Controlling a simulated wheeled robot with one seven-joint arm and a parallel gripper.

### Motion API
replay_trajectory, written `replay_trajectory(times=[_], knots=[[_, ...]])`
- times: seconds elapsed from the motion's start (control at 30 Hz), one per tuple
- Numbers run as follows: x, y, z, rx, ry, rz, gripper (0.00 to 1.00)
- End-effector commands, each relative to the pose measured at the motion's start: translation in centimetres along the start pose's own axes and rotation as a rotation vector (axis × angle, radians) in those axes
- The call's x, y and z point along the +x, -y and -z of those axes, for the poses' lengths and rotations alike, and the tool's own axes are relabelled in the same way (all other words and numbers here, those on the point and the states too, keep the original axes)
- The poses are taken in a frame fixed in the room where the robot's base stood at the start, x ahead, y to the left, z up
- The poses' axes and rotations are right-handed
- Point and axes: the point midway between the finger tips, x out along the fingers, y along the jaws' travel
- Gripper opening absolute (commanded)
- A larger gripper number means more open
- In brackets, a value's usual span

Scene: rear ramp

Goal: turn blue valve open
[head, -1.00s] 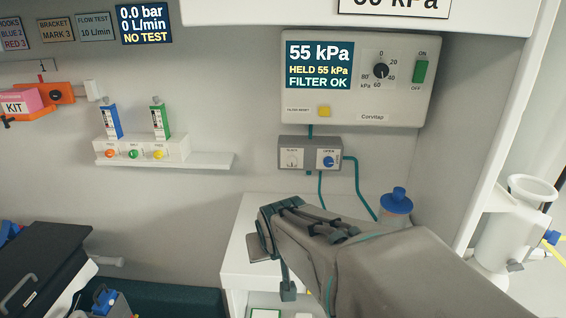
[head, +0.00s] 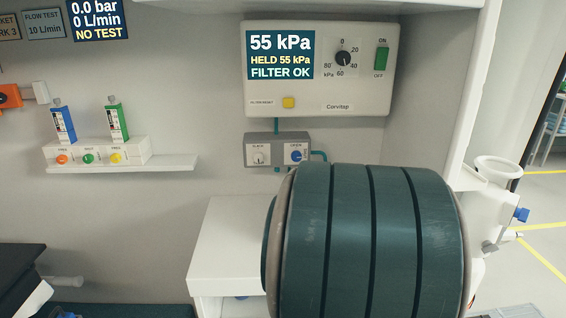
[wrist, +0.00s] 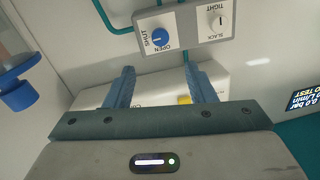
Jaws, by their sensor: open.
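The blue valve (head: 297,156) is a small round knob on the right half of a grey panel under the wall unit. In the wrist view the blue valve (wrist: 161,39) sits near the top, with OPEN and SHUT labels beside it; I cannot tell its exact setting. My gripper (wrist: 159,68) is open and empty, its two blue-grey fingers apart and pointing toward the panel. The valve appears beyond the fingertips, roughly between them and not touched. In the head view my arm hides the gripper.
A white knob (wrist: 218,20) marked SLACK and TIGHT sits beside the valve on the same panel. Teal tubes run from the panel. A blue-capped canister (wrist: 20,85) is at the wrist view's left. A white cabinet (head: 225,245) stands below the panel.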

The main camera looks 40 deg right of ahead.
Motion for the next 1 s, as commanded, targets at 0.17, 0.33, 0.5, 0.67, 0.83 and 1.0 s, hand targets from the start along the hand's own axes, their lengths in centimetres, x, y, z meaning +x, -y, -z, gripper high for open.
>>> replay_trajectory(times=[0.17,0.33,0.5,0.67,0.83,1.0], knots=[[2.9,0.0,-0.1,0.002,0.002,0.0,0.5],[6.0,0.0,-0.1,0.003,0.003,0.0,0.5],[9.0,0.1,0.0,0.003,0.002,0.0,0.5],[11.1,0.0,0.0,0.002,0.002,-0.001,0.5],[12.4,0.1,-0.1,0.001,0.003,0.0,0.5],[12.7,0.1,-0.1,0.0,0.002,0.0,0.5]])
